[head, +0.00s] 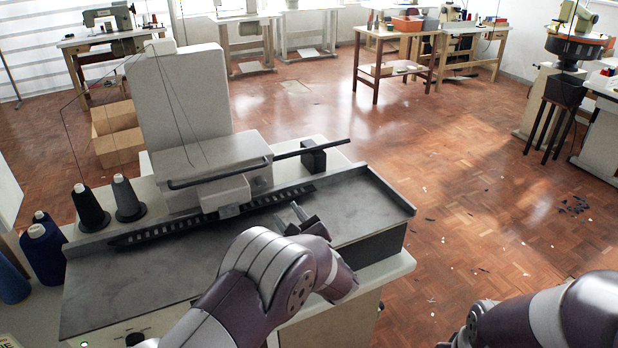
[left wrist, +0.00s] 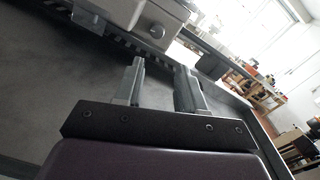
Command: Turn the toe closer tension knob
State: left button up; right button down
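A grey sewing machine head (head: 212,165) stands on the dark metal bed. A round grey knob (head: 262,182) sits on its right end; it also shows in the left wrist view (left wrist: 157,31). I cannot tell for sure that this is the toe closer tension knob. My left gripper (head: 298,216) is over the bed, to the lower right of that knob and apart from it. In the left wrist view its two fingers (left wrist: 160,72) stand apart with nothing between them. My right arm shows at the lower right, but its gripper is not in view.
A toothed dark rail (head: 215,218) runs along the bed. A black bar (head: 300,150) juts out right from the machine, near a black block (head: 313,157). Thread cones (head: 128,199) stand at the left. The bed's right part (head: 362,205) is clear.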

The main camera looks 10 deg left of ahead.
aim_at(263, 185)
pick_arm(q)
jog(key=shift+a+r+n, duration=0.2)
jog(key=shift+a+n, duration=0.1)
jog(key=shift+w+a+r+p, duration=0.15)
jog(key=shift+w+a+p, duration=0.1)
jog(key=shift+w+a, duration=0.3)
jog(key=shift+w+a+r+p, duration=0.15)
jog(key=shift+w+a+p, duration=0.1)
jog(key=shift+w+a, duration=0.25)
jog(key=p+x, duration=0.1)
jog(key=x, duration=0.7)
jog(key=shift+w+a+f, duration=0.15)
jog(key=shift+w+a, duration=0.1)
jog(key=shift+w, duration=0.15)
pick_arm(e)
jog(key=shift+s+a+r, duration=0.1)
jog(key=shift+s+r, duration=0.1)
jog(key=shift+r, duration=0.4)
jog(key=shift+s+a+r, duration=0.1)
jog(key=shift+s+r, duration=0.05)
jog(key=shift+r, duration=0.45)
pick_arm(q)
jog(key=shift+c, duration=0.3)
jog(key=shift+s, duration=0.1)
grip_shut()
pick_arm(e)
jog(key=shift+f, duration=0.1)
